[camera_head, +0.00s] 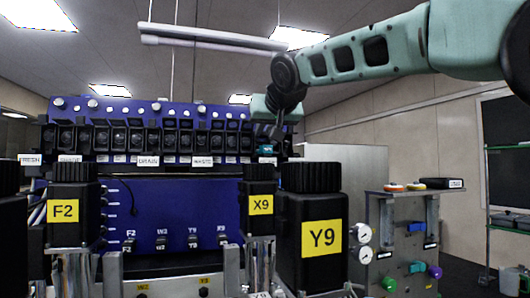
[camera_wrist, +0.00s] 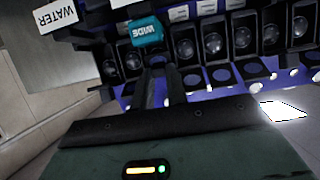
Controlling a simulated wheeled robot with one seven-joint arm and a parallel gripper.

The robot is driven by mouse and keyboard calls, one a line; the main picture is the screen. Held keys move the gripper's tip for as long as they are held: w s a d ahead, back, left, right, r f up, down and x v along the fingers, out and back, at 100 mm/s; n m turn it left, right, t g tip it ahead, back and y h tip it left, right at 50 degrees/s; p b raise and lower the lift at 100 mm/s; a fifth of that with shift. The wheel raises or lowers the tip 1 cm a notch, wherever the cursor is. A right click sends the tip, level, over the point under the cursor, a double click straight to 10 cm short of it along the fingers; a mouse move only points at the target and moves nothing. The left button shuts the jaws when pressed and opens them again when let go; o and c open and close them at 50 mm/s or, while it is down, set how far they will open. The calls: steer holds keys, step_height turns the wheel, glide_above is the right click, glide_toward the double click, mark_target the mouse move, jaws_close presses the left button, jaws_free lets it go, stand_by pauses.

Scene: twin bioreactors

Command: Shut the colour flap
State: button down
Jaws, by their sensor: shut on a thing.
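My gripper (camera_head: 276,133) is at the right end of the row of black units on the blue rack. In the wrist view its two dark fingers (camera_wrist: 158,66) are close together, shut on a small dark part right by a teal tag reading WIDE (camera_wrist: 146,31). I take this part to be the colour flap; the fingers hide most of it. The teal tag also shows just below the fingertips in the head view (camera_head: 266,150). How far the flap stands open or shut I cannot tell.
Several black units with round lenses (camera_head: 149,138) line the blue rack (camera_head: 170,205), close beside my gripper. A white WATER tag (camera_wrist: 56,15) is near the teal one. Black-capped bottles, such as Y9 (camera_head: 311,240), stand in front. A grey panel with gauges (camera_head: 405,245) is at right.

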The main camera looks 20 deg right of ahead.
steer(key=b, duration=0.2)
steer(key=shift+f+t+b, duration=0.35)
steer(key=shift+f+t, duration=0.05)
steer(key=shift+r+b, duration=0.2)
steer(key=shift+b, duration=0.3)
steer(key=c, duration=1.4)
jaws_free()
steer(key=b+v, duration=0.5)
steer(key=v, duration=1.2)
steer(key=shift+s+f+b, duration=0.3)
steer(key=shift+b, duration=0.1)
